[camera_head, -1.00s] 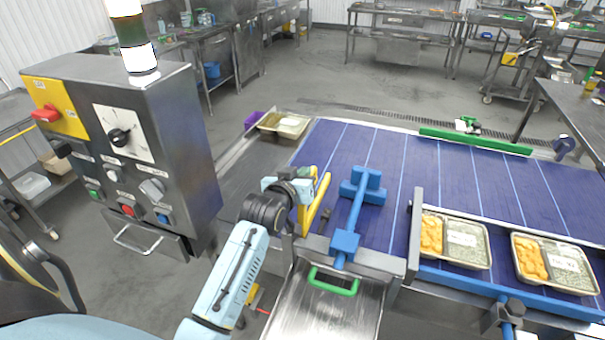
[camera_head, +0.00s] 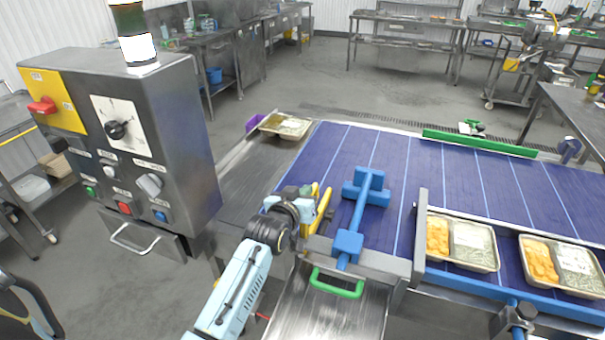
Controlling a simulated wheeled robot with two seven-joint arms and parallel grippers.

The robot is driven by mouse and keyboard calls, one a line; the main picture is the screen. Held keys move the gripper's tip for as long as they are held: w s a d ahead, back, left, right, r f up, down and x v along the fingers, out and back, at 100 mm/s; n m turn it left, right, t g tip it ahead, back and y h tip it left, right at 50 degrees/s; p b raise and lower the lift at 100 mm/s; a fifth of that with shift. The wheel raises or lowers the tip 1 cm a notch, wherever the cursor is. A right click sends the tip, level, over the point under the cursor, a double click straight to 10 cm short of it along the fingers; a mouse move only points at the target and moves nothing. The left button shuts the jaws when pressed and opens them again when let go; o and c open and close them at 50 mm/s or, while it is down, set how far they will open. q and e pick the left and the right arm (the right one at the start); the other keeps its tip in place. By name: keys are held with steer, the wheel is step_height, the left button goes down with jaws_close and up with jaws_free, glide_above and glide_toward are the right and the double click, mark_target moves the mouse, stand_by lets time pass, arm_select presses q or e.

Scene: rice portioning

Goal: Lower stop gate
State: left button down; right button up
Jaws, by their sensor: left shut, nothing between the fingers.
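A blue T-shaped bar, which looks like the stop gate (camera_head: 357,207), reaches from a blue block at the conveyor's near edge over the purple belt. I cannot tell how high it stands above the belt. My left gripper (camera_head: 321,203) has yellow fingers and is just left of the bar, over the belt's near left corner. It is shut and empty, with a visible gap to the bar. My right gripper is not in view.
A green handle (camera_head: 336,284) sits on the metal chute below the blue block. Filled trays (camera_head: 462,242) stand on the belt at right, behind a grey post (camera_head: 418,238). Another tray (camera_head: 285,125) is at the far left end. A control box (camera_head: 135,150) stands at left.

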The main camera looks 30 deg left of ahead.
arm_select(q)
steer(key=s+r+p, duration=0.3)
steer(key=s+r, duration=0.3)
steer(key=s, duration=0.4)
steer(key=shift+r, duration=0.15)
steer(key=s+d+f+m+g+h, duration=0.1)
steer(key=s+d+f+m+g, duration=0.2)
steer(key=s, duration=0.5)
steer(key=s+d+f+m+g, duration=0.1)
steer(key=s+d+f+g, duration=0.1)
steer(key=s+f+g, duration=0.5)
steer(key=s+d+f+m+g+h, duration=0.1)
steer(key=s+d+m+g, duration=0.15)
steer(key=s, duration=0.75)
step_height(320, 180, down, 33)
steer(key=s+b, duration=0.2)
steer(key=b, duration=0.6)
steer(key=s+a+f+g+b, duration=0.1)
steer(key=s+f+b, duration=0.2)
steer(key=s+f, duration=0.5)
steer(key=s+a+f+g+b, duration=0.1)
steer(key=s+f+b, duration=0.2)
steer(key=s+f, duration=0.5)
step_height(320, 180, down, 5)
steer(key=shift+s+a+f+b, duration=0.15)
steer(key=shift+a+b, duration=0.15)
steer(key=shift+b, duration=0.1)
